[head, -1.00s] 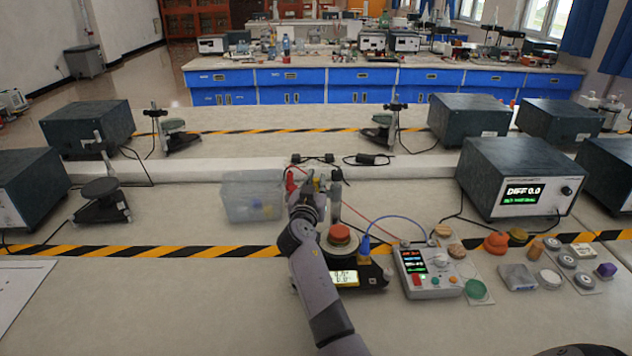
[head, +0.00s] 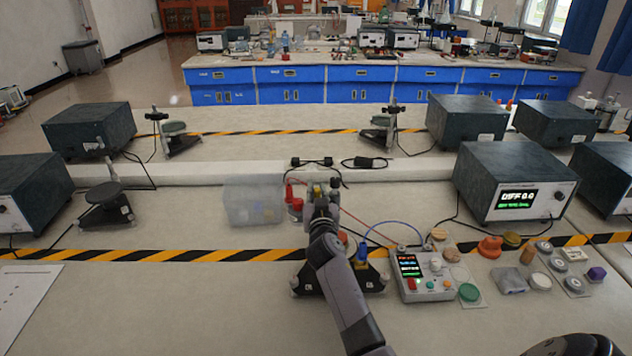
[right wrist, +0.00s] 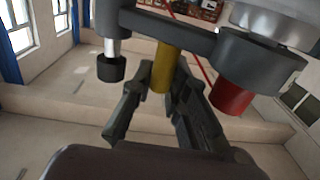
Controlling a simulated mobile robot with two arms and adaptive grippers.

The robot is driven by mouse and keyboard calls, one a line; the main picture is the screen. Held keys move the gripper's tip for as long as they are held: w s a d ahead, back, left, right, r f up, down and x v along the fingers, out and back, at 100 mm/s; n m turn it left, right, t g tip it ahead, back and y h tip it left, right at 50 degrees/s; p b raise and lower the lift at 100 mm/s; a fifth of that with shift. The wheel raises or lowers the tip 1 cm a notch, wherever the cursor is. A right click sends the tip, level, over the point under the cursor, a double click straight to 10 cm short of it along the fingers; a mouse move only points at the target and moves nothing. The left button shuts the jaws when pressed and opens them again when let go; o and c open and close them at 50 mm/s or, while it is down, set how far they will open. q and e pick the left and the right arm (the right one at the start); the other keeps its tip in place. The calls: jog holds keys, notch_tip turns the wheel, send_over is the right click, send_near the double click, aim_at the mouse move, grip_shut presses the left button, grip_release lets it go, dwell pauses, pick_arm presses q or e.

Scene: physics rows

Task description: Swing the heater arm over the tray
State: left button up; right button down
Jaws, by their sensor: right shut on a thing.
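The heater arm shows in the right wrist view as a dark grey bar (right wrist: 185,32) with a yellow post (right wrist: 163,70) hanging from it. A dark housing with a red cylinder (right wrist: 232,92) below hangs at its right. My right gripper (right wrist: 158,95) is shut on the yellow post. In the head view my right gripper (head: 322,196) is at the heater stand, and a red part (head: 294,204) shows just left of it. The tray is mostly hidden behind my right arm; only a sliver of the orange-red piece (head: 342,237) shows, above the black base (head: 374,279). My left gripper is not in view.
A clear plastic bin (head: 253,203) stands close on the left. A control box (head: 424,274) with a lit screen stands close on the right, joined by a blue cable. Small samples and a large DIFF meter (head: 513,185) lie farther right.

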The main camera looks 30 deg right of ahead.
dwell(0.3)
jog(key=c, duration=1.8)
grip_release()
jog(key=shift+s, duration=0.15)
jog(key=v, duration=1.2)
jog(key=shift+d, duration=0.1)
